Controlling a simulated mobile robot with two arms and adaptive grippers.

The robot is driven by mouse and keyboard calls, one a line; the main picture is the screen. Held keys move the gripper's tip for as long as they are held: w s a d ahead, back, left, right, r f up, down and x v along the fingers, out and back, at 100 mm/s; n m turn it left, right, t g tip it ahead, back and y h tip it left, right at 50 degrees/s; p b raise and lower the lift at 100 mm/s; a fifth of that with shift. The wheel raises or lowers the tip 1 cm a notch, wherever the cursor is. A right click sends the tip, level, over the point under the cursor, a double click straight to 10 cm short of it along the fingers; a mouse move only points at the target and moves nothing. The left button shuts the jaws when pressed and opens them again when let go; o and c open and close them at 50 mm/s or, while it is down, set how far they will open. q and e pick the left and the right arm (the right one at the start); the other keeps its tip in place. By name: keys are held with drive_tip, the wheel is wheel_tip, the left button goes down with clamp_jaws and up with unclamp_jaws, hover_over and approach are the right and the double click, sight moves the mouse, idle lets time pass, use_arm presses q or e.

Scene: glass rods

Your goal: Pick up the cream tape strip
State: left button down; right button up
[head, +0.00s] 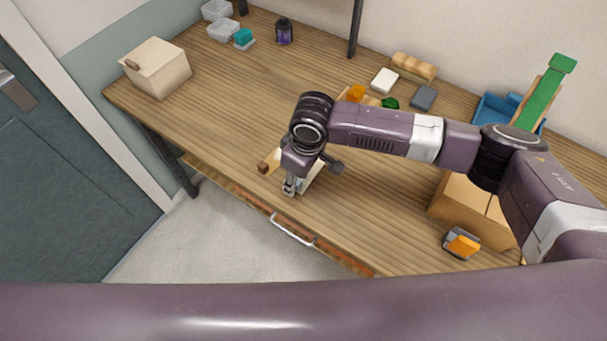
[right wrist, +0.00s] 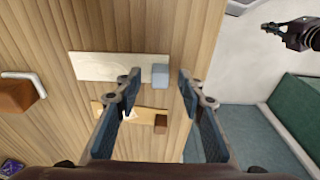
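In the right wrist view, a flat cream strip (right wrist: 110,67) lies on the wooden table with a grey-blue block (right wrist: 160,76) at its right end. I take it as the cream tape strip. My right gripper (right wrist: 161,78) is open, with one fingertip on each side of the block; I cannot tell whether they touch it. In the head view my right gripper (head: 289,187) is low over the table's front edge, and my arm hides part of the strip. A dark end of what looks like my left gripper (right wrist: 300,33) shows at the upper right of the wrist view.
A tan strip with a brown block (right wrist: 160,123) lies beside it. A wooden block with a handle (right wrist: 15,96) is at the left. In the head view, a cardboard box (head: 461,205) and a grey-orange item (head: 461,243) stand to the right.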

drive_tip(key=c, duration=0.9)
use_arm(q)
drive_tip(key=s, duration=0.3)
drive_tip(key=shift+s+a+f+g, duration=0.1)
drive_tip(key=shift+s+f+g, duration=0.1)
drive_tip(key=shift+g, duration=0.1)
use_arm(e)
drive_tip(key=shift+o, duration=0.2)
use_arm(q)
drive_tip(key=shift+w, duration=0.1)
